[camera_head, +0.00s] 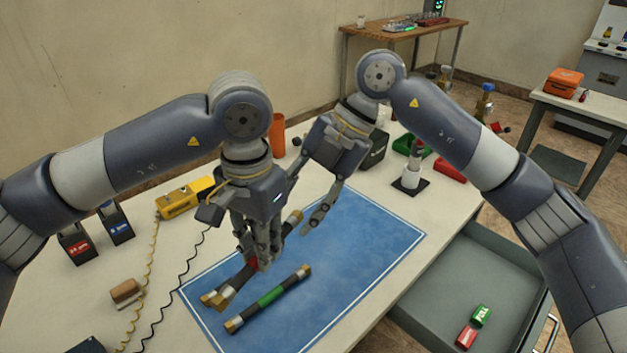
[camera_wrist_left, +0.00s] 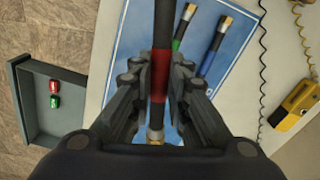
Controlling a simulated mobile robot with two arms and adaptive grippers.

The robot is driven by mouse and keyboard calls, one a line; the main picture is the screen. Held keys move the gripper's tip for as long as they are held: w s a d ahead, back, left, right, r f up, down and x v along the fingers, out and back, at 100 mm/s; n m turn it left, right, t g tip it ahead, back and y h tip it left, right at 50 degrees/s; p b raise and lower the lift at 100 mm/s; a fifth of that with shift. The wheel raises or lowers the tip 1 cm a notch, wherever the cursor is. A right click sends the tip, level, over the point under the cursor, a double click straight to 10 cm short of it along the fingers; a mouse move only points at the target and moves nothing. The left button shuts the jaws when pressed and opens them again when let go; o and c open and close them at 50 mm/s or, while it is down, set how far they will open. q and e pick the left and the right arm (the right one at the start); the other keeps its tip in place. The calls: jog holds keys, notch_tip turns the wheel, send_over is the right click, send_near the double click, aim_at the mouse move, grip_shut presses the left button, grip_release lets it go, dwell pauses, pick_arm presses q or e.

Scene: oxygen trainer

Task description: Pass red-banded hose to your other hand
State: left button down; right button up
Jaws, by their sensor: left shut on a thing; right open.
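The red-banded hose is dark with brass-coloured ends; its red band (camera_wrist_left: 160,72) sits between the fingers of my left gripper (camera_wrist_left: 158,100) in the left wrist view. In the head view my left gripper (camera_head: 260,262) is shut on this hose (camera_head: 295,217) over the blue mat, and its fingers cover most of the band. The hose runs obliquely, with its upper end toward my right gripper (camera_head: 301,213). My right gripper is open, its fingers around or beside that end; whether they touch cannot be told.
A green-banded hose (camera_head: 270,298) lies on the blue mat (camera_head: 365,240). A blue-banded hose (camera_wrist_left: 214,45) lies beside it in the wrist view. An open drawer (camera_head: 470,285) holds small red and green blocks. A yellow device (camera_head: 185,197) with a coiled cord stands left.

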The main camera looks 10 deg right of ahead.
aim_at(282, 230)
jog(key=shift+x, duration=2.45)
grip_shut()
pick_arm(q)
jog(key=c, duration=1.5)
grip_release()
jog(key=shift+o, duration=0.2)
